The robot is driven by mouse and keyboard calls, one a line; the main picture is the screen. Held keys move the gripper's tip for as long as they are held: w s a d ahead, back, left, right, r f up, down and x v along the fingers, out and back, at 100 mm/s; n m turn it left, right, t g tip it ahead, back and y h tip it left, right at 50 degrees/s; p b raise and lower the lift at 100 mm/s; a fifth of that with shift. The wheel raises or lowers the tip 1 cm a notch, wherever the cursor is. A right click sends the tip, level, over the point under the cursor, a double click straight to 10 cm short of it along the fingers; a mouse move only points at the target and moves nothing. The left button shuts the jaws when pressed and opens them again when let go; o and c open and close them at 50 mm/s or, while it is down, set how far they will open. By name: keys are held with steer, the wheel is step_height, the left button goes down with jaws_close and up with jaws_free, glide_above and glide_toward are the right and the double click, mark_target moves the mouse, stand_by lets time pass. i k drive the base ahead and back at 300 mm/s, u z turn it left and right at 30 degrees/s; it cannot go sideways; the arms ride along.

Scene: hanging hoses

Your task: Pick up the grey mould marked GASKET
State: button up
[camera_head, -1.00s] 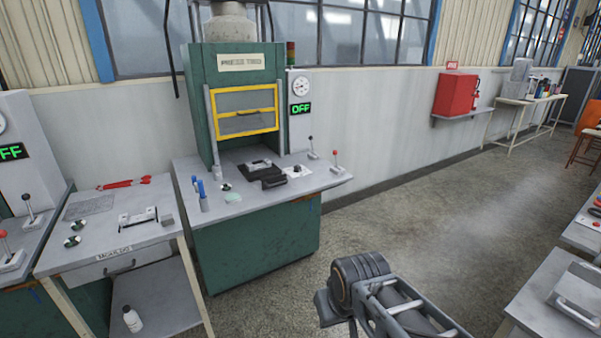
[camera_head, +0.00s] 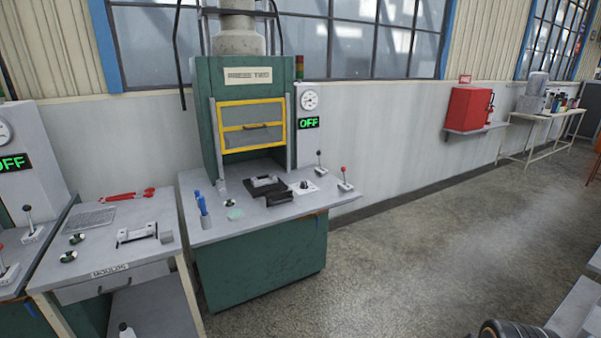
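No GASKET marking can be read in this view. A light grey, mould-like piece with raised ends (camera_head: 137,234) lies on the small left table labelled MOULDS. A small grey block (camera_head: 167,237) sits beside its right end. Another light grey piece (camera_head: 264,182) rests on a dark plate on the bench of PRESS TWO, with a dark block (camera_head: 280,198) in front of it. Which of these, if any, is the GASKET mould I cannot tell. A dark rounded part of my arm shows at the bottom right edge. My gripper is out of view.
The MOULDS table (camera_head: 110,283) stands left of the green press (camera_head: 262,262). Red tongs (camera_head: 130,194), a mesh sheet and small round parts lie on that table. Part of a grey bench cuts the lower right edge. The floor (camera_head: 420,265) right of the press is clear.

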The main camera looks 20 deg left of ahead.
mark_target(272, 178)
steer(key=z, duration=0.15)
steer(key=i, duration=1.75)
steer(key=u, duration=0.35)
steer(key=i, duration=0.85)
steer(key=u, duration=1.6)
steer(key=i, duration=0.85)
steer(key=u, duration=0.75)
